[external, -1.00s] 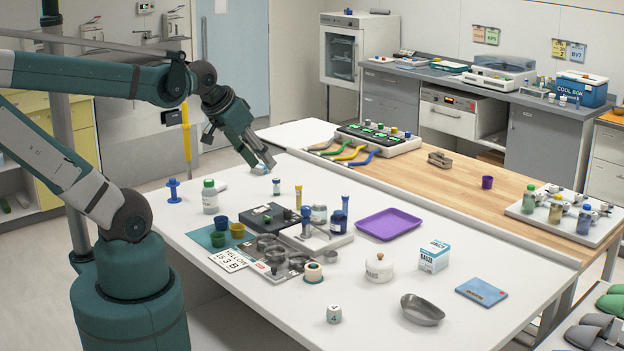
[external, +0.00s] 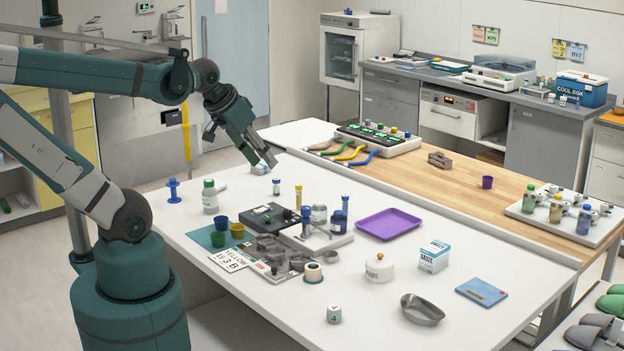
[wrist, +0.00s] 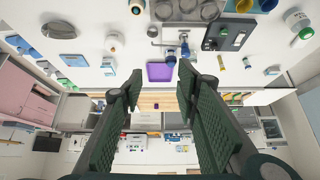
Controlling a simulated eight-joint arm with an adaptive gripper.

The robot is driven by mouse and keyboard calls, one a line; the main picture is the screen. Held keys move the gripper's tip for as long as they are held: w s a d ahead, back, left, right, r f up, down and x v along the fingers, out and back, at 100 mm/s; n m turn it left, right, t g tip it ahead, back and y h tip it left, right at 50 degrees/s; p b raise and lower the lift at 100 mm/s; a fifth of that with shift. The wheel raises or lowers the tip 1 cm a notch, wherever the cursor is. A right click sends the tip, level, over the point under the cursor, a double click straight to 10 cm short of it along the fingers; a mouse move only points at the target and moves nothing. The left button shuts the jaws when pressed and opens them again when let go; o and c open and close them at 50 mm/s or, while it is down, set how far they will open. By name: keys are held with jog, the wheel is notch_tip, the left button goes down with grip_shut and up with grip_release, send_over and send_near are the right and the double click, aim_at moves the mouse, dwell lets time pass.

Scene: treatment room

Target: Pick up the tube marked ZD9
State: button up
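My gripper (external: 268,164) is over the far left end of the white table, its fingers apart and empty. In the wrist view the two green padded fingers of my gripper (wrist: 160,84) stand wide apart with nothing between their pads. No ZD9 marking can be read in either view.
A green-capped bottle (external: 209,197), a blue stand (external: 173,190), coloured cups (external: 237,230) and a purple tray (external: 389,224) stand on the white table (external: 385,317). The table's front right area has free room.

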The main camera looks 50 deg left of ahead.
jog(key=w+a+r+m+g+b, duration=0.1)
jog(key=w+a+m+g, duration=0.15)
jog(key=w+m, duration=0.7)
jog(key=m+g+b, duration=0.2)
jog(key=m+g, duration=0.1)
jog(key=m, duration=0.4)
send_over(345, 195)
jog(key=s+d, duration=0.5)
jog(key=s, duration=0.4)
notch_tip(345, 195, down, 14)
jog(key=w+a+f+m, duration=0.1)
jog(key=w+f, duration=0.2)
jog(key=f, duration=0.1)
jog(key=w+a+f+m+g, duration=0.1)
jog(key=w+a+f+m, duration=0.1)
jog(key=f, duration=0.3)
jog(key=w+a+f+m+b, duration=0.1)
jog(key=w+f+m, duration=0.1)
jog(key=f, duration=0.3)
jog(key=shift+w+a, duration=0.35)
jog(key=shift+w, duration=0.45)
jog(key=shift+w+a+f+g, duration=0.2)
jog(key=shift+w+f+g, duration=0.05)
jog(key=shift+f, duration=0.3)
jog(key=shift+f, duration=0.15)
jog(key=shift+f, duration=1.15)
jog(key=shift+f, duration=0.15)
